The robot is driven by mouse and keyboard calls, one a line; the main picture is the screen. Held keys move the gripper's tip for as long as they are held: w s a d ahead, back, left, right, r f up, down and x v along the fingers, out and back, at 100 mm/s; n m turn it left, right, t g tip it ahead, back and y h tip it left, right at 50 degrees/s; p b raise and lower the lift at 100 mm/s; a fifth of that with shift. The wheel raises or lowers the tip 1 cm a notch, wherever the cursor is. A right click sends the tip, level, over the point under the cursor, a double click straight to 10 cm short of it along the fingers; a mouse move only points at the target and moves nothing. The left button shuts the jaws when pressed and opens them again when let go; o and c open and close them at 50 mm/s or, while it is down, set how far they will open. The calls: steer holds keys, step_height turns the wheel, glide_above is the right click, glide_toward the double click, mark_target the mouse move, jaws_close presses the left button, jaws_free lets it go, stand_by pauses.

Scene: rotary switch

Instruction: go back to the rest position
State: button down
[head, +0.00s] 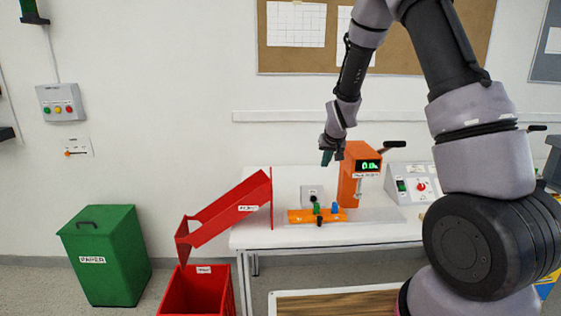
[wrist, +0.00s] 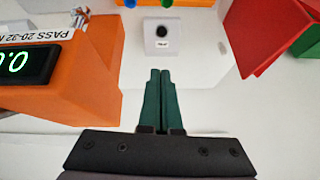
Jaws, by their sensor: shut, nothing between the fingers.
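My gripper (head: 327,158) hangs at the end of my arm above the white table (head: 378,231), just left of the top of the orange display unit (head: 347,178). In the wrist view its two dark green fingers (wrist: 158,74) are together with nothing between them. The marks around the knob are too small to read.
A small pale box with a black round part (wrist: 162,30) lies beyond the fingertips. An orange fixture (head: 305,216) with coloured pieces is in front of it. A red chute (head: 235,208) slopes left toward a red bin (head: 196,292). A green bin (head: 105,255) stands far left.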

steer(key=s+d+r+m+y, duration=0.1)
steer(key=s+d+r, duration=0.1)
steer(key=s+r, duration=0.75)
steer(key=s+d+r+m, duration=0.15)
steer(key=s+r, duration=0.45)
steer(key=r, duration=0.6)
steer(key=s+r, duration=0.2)
steer(key=s, duration=0.7)
steer(key=s+r, duration=0.3)
steer(key=s, duration=0.7)
steer(key=shift+d+r+m+y, duration=0.3)
steer(key=shift+m+y, duration=0.05)
steer(key=shift+y, duration=0.05)
